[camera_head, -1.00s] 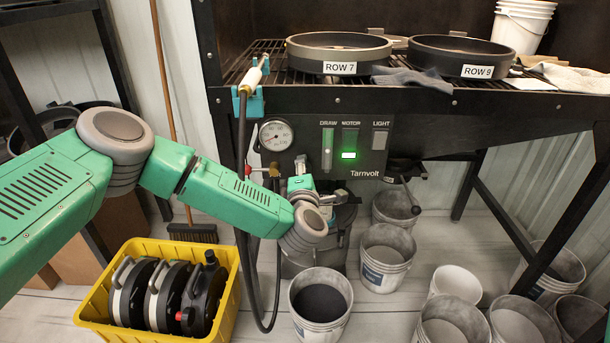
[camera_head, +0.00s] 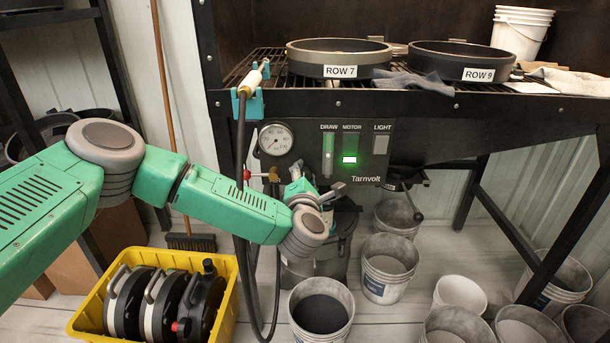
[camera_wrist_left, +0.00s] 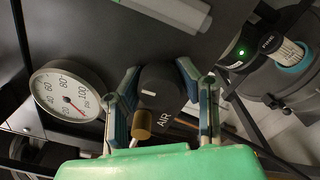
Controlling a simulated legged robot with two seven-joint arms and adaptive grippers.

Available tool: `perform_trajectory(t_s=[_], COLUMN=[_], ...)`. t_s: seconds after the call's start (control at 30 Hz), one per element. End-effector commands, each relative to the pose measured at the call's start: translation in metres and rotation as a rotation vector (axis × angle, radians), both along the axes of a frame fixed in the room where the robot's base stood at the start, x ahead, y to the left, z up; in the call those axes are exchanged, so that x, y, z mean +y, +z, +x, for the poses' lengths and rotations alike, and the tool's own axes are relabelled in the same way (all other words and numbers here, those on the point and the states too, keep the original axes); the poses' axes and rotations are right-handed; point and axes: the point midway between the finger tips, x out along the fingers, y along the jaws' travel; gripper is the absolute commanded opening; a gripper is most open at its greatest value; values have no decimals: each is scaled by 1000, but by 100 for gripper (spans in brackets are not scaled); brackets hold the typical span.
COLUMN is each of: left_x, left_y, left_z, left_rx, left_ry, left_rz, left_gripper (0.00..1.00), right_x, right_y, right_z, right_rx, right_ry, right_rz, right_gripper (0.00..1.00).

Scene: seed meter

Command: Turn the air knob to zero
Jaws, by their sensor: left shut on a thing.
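The air knob (camera_wrist_left: 158,88) is a black round knob with a white mark, beside the AIR lettering on the dark panel in the left wrist view. My left gripper (camera_wrist_left: 162,95) has its blue-grey fingers on both sides of the knob and is shut on it. The knob's mark faces left in that view. In the head view the left gripper (camera_head: 326,192) is below the panel's switches, and it hides the knob. A round pressure gauge (camera_wrist_left: 67,95) with a red needle is left of the knob; I cannot read it surely. My right gripper is not in view.
A brass fitting (camera_wrist_left: 142,124) sits close to the left gripper. A black hose (camera_head: 242,170) hangs left of the gauge. A yellow crate (camera_head: 232,288) with black discs and several buckets, including a dark-filled one (camera_head: 321,313), stand on the floor below.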

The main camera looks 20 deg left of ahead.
Motion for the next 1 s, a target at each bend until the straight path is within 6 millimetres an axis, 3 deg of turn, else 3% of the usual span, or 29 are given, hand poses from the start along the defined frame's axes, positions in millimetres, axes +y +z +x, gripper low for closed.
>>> perform_trajectory(t_s=[0.03, 0.13, 0.17, 0.2, 0.23, 0.67, 1.0], left_x=[0, 0, 0, 0, 0, -3, -22], left_y=[-9, -10, -10, -9, -9, -4, -5], left_z=[-3, -3, -3, -3, -3, -10, -76], left_rx=[18, 20, 20, 19, 18, 8, 12], left_ry=[-1, -2, -2, -2, -2, -3, -5], left_rz=[1, 2, 2, 2, 2, 1, 1], left_gripper=[1, 1, 33, 47, 53, 53, 53], right_x=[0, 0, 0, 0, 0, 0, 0], right_y=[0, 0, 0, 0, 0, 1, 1], right_z=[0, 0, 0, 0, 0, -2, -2], right_rx=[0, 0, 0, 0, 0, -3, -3], right_ry=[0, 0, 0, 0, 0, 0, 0], right_rz=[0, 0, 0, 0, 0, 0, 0], right_gripper=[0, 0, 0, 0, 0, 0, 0])
